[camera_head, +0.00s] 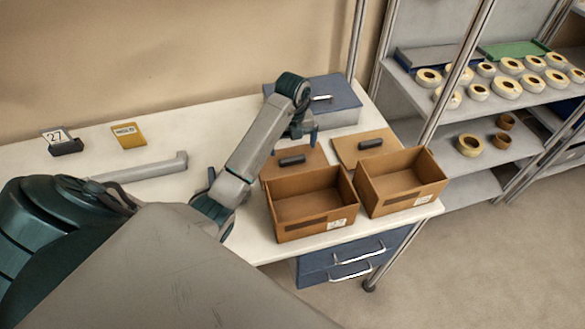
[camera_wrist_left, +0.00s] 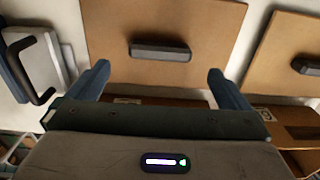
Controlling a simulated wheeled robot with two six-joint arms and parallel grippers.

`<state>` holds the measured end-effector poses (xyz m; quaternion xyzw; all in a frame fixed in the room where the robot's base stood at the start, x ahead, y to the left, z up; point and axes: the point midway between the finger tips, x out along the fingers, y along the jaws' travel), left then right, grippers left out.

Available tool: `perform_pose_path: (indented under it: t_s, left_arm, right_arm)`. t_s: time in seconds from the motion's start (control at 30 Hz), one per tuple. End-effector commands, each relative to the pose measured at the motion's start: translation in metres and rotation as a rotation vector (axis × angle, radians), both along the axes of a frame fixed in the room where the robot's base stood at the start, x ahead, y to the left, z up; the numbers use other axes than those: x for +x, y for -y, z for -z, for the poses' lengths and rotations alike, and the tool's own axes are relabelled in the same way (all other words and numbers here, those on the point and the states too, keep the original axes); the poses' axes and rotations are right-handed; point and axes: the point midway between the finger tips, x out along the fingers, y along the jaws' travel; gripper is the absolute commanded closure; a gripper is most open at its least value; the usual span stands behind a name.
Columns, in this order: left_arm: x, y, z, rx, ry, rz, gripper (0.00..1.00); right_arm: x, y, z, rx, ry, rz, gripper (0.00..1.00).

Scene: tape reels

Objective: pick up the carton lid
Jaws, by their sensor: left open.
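Two flat brown carton lids with dark bar handles lie on the white table behind the open cartons. The left lid (camera_head: 272,168) is partly hidden by my left arm; the right lid (camera_head: 348,147) lies beside it. My left gripper (camera_head: 302,130) is above the left lid, open and empty. In the left wrist view the lid (camera_wrist_left: 115,28) and its dark handle (camera_wrist_left: 160,50) show beyond the two spread fingers (camera_wrist_left: 160,82), with the handle between their lines. The other lid (camera_wrist_left: 285,45) is at the right there. My right gripper is not in view.
Two empty open cartons (camera_head: 310,204) and (camera_head: 402,180) stand at the table's front edge. A blue box (camera_head: 343,112) stands behind the lids. A shelf (camera_head: 480,140) with several tape reels is at the right.

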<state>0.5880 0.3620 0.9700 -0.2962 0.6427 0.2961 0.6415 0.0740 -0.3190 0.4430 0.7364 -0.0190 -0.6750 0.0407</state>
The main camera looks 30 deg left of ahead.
Motion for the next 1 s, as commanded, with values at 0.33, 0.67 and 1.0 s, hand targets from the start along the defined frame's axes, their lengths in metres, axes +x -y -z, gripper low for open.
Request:
perform_pose_path:
  t_s: [0.33,0.67,1.0]
  left_arm:
    - [0.001,-0.001,0.021,0.000,0.000,0.000,0.00]
    - [0.002,-0.002,0.059,0.000,-0.001,-0.001,0.00]
    - [0.002,-0.002,0.060,0.000,0.000,0.000,0.16]
  right_arm:
    - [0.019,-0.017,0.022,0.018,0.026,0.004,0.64]
    - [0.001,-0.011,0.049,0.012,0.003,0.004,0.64]
    - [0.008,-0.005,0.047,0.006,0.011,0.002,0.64]
